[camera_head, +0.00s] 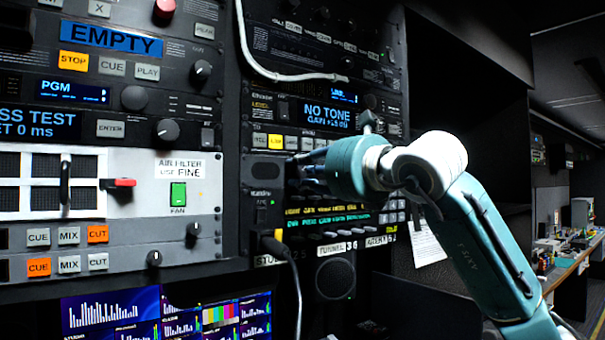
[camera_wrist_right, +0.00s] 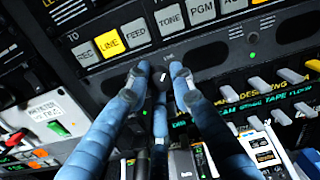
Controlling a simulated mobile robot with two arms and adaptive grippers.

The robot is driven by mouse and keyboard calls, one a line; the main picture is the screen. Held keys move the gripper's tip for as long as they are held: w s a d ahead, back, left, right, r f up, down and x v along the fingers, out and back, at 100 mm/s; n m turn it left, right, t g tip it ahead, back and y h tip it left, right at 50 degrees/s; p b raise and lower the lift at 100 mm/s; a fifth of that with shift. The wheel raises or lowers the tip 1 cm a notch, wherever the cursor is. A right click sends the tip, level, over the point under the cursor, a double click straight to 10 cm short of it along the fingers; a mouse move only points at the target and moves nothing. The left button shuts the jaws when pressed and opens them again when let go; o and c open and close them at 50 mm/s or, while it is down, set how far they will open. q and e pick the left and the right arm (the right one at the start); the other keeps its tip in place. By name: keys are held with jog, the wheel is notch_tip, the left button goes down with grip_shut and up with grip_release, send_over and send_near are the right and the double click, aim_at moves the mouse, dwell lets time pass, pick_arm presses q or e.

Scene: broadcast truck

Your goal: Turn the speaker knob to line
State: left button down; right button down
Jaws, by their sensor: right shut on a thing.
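My right gripper (camera_head: 305,172) reaches the rack panel from the right in the head view. In the right wrist view its blue fingers (camera_wrist_right: 160,76) are closed together on a small dark knob, which they mostly cover. A short pale mark shows between the fingertips. I cannot read the knob's angle. Small lettering on the panel just above the fingertips is too faint to read surely. Above it is a row of buttons with a lit yellow LINE button (camera_wrist_right: 109,42). The head view does not show the knob, as the gripper is in front. My left gripper is not in view.
A NO TONE display (camera_head: 327,115) sits above the gripper, and a lit green-and-yellow text strip (camera_head: 322,216) lies below. A cable with a yellow plug (camera_head: 273,246) hangs lower left. A white cable (camera_head: 290,76) loops across the upper rack. A round speaker grille (camera_head: 335,278) is below.

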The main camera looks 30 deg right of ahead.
jog(key=c, duration=1.5)
grip_release()
jog(key=shift+f, duration=0.25)
jog(key=shift+r, duration=0.1)
jog(key=shift+s, duration=0.1)
jog(key=s, duration=0.4)
jog(key=s+d, duration=0.1)
jog(key=s, duration=0.6)
jog(key=shift+s+d, duration=0.35)
